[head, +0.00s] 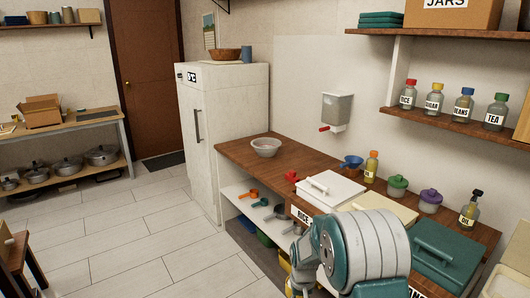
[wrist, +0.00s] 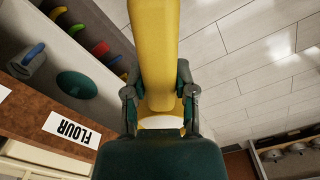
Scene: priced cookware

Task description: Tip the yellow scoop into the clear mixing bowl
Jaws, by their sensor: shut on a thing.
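The yellow scoop (wrist: 154,50) fills the upper middle of the wrist view, its long yellow body running up out of frame. My gripper (wrist: 158,105) is shut on it, one dark finger on each side. The scoop's far end and any contents are not visible. The clear mixing bowl (head: 265,148) sits on the wooden counter near the white cabinet in the head view, with a pinkish tint inside. My arm is low in front of the counter, apart from the bowl, and hides most of my gripper in the head view.
The counter (head: 240,149) carries lidded bins, one white (head: 328,189) and one teal (head: 445,250), a blue scoop (head: 351,162) and lidded jars. A dispenser (head: 336,110) hangs on the wall. Coloured scoops lie on the shelf below. The wrist view shows a FLOUR label (wrist: 72,129).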

